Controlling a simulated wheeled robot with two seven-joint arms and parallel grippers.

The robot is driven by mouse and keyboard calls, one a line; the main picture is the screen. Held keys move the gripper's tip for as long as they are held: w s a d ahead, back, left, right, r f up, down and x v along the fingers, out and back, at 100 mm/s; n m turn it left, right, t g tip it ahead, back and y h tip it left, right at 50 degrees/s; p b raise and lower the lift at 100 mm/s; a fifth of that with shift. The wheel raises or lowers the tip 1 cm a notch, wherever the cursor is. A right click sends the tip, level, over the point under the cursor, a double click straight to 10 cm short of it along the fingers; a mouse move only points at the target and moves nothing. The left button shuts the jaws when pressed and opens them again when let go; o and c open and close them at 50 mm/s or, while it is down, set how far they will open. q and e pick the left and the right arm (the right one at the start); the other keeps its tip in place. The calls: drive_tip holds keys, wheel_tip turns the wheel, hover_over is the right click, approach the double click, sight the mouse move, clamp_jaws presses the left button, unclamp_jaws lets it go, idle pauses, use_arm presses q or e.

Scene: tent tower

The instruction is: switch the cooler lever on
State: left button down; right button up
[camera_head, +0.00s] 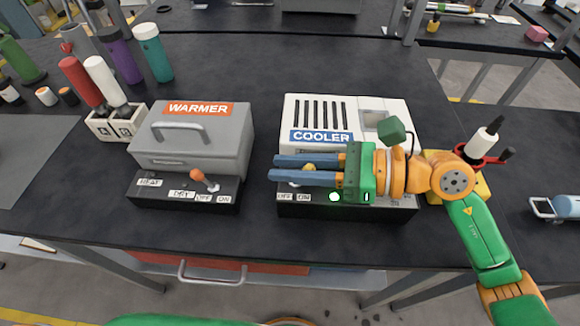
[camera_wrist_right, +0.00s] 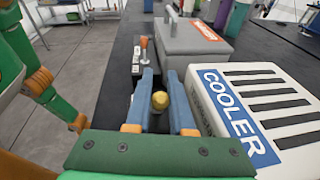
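The cooler (camera_head: 303,110) is a white box with a slotted top and a blue label, on a black base panel marked OFF and ON. Its lever's yellow knob (camera_head: 309,167) shows between the two blue fingers of my right gripper (camera_head: 280,168). In the right wrist view the knob (camera_wrist_right: 160,101) fills the narrow gap between the fingers (camera_wrist_right: 160,80), apparently touching both. The lever's shaft is hidden by the fingers and its tilt cannot be told. My left gripper is out of view.
A grey warmer (camera_head: 195,145) with its own orange-knobbed lever (camera_head: 197,175) stands left of the cooler. Several bottles and a white rack (camera_head: 108,123) stand further left. A dark green knob-like object (camera_head: 391,130) rises close behind my right gripper.

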drive_tip(key=shift+o, duration=0.5)
drive_tip(key=shift+r, duration=0.35)
drive_tip(key=r, duration=0.3)
drive_tip(key=shift+s+r, duration=0.1)
drive_tip(key=shift+s, duration=0.1)
drive_tip(key=s+r+b, duration=0.6)
drive_tip(key=s+r, duration=0.3)
drive_tip(key=s, duration=0.4)
drive_tip(key=shift+s+d+b, duration=0.3)
drive_tip(key=shift+d+b, duration=0.05)
